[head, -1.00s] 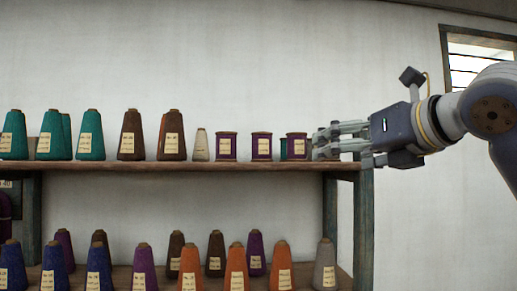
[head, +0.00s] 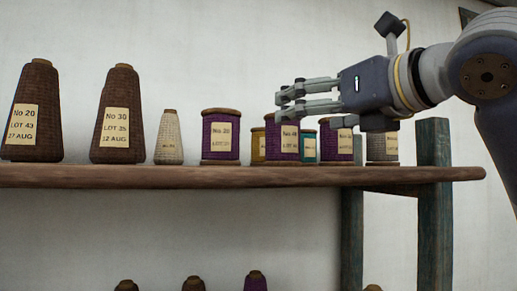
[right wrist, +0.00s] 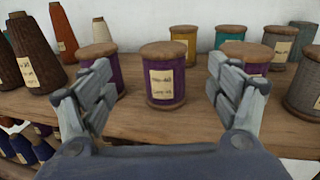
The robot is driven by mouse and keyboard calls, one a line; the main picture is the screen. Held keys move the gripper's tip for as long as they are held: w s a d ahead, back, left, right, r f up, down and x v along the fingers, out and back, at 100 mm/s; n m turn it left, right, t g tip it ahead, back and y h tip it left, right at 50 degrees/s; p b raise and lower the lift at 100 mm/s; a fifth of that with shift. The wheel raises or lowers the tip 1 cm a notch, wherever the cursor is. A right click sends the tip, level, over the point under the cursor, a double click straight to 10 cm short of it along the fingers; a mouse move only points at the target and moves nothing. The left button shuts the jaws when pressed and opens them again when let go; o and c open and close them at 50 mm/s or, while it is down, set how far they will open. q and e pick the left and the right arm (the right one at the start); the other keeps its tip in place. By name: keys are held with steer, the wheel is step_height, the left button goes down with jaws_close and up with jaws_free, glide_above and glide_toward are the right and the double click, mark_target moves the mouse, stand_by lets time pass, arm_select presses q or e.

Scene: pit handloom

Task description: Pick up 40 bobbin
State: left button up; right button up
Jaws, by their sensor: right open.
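A purple bobbin (right wrist: 163,88) with wooden ends and a pale label stands upright, centred ahead between the open fingers of my right gripper (right wrist: 160,70) in the right wrist view. In the head view that gripper (head: 284,100) is at the top of the middle purple bobbin (head: 282,145). Other purple bobbins stand to its left (head: 220,138) and right (head: 341,146); the left one's label seems to read No 20. The middle label is too blurred to read surely. No bobbin is held. My left gripper is not in view.
The wooden shelf (head: 180,177) also bears a yellow bobbin (head: 258,147) and a teal bobbin (head: 309,147) behind the row, a grey bobbin (head: 382,148) at right, and a small cream cone (head: 168,140) and brown cones (head: 117,120) at left. A post (head: 434,200) stands at the right.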

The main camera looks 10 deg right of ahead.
mark_target(282, 142)
steer(key=p+x, duration=0.1)
steer(key=x, duration=0.1)
steer(key=p+x, duration=0.1)
steer(key=x, duration=0.1)
steer(key=shift+r, duration=0.4)
steer(key=p+x, duration=0.2)
steer(key=x, duration=0.1)
steer(key=p+x, duration=0.1)
steer(key=shift+w+d+r+p, duration=0.1)
steer(key=shift+w+d+p, duration=0.1)
steer(key=shift+w+p, duration=0.15)
steer(key=shift+w, duration=0.35)
steer(key=shift+w+a, duration=0.1)
steer(key=shift+w, duration=0.05)
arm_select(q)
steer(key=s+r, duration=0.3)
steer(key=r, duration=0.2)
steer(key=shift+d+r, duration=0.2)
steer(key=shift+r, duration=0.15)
arm_select(e)
steer(key=c, duration=1.3)
